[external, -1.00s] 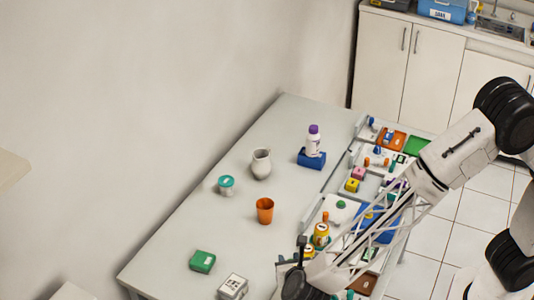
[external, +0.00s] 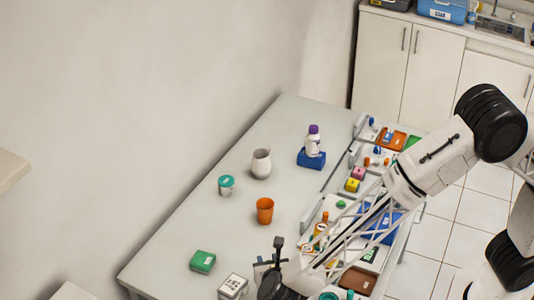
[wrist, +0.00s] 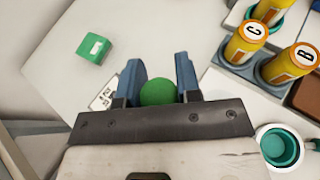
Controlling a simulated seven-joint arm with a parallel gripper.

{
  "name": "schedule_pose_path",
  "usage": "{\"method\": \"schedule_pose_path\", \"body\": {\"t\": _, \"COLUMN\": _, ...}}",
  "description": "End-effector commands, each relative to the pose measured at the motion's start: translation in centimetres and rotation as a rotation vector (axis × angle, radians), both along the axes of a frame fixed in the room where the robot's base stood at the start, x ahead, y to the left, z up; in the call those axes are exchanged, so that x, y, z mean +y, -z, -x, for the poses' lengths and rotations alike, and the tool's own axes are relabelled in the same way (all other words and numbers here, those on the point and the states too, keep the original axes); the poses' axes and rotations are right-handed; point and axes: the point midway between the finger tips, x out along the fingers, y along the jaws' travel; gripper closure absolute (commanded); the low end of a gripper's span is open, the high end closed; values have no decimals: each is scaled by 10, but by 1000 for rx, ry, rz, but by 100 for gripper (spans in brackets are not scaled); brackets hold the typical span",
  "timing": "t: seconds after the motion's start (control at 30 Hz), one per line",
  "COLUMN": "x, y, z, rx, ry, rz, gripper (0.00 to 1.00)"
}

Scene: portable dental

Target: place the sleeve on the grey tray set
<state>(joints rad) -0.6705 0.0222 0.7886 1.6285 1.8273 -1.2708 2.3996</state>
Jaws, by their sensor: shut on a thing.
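My gripper (wrist: 158,78) is shut on a round green thing (wrist: 158,92) between its two blue fingers in the wrist view. Only its top shows, so I cannot tell whether it is the sleeve. In the external view my gripper (external: 272,264) is over the near part of the table, left of the trays, and the held thing cannot be made out there. The grey tray set (external: 334,200) lies along the table's right side, partly hidden behind my arm, with several small coloured items in it.
A green box (external: 202,262) and a white labelled box (external: 233,285) are near my gripper. An orange cup (external: 265,210), a teal-lidded jar (external: 226,185), a white jug (external: 261,163) and a bottle in a blue holder (external: 311,158) stand farther back.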

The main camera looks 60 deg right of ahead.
Motion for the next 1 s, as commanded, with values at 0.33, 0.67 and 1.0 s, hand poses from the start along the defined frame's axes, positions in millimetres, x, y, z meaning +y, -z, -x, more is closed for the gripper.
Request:
{"method": "schedule_pose_path", "body": {"t": 0.33, "x": 19, "y": 5, "z": -43, "rx": 0, "ry": 1, "rz": 0, "gripper": 90}}
{"method": "schedule_pose_path", "body": {"t": 0.67, "x": 37, "y": 9, "z": -80, "rx": 1, "ry": 1, "rz": 1, "gripper": 90}}
{"method": "schedule_pose_path", "body": {"t": 1.0, "x": 44, "y": 10, "z": -94, "rx": 0, "ry": 1, "rz": 0, "gripper": 90}}
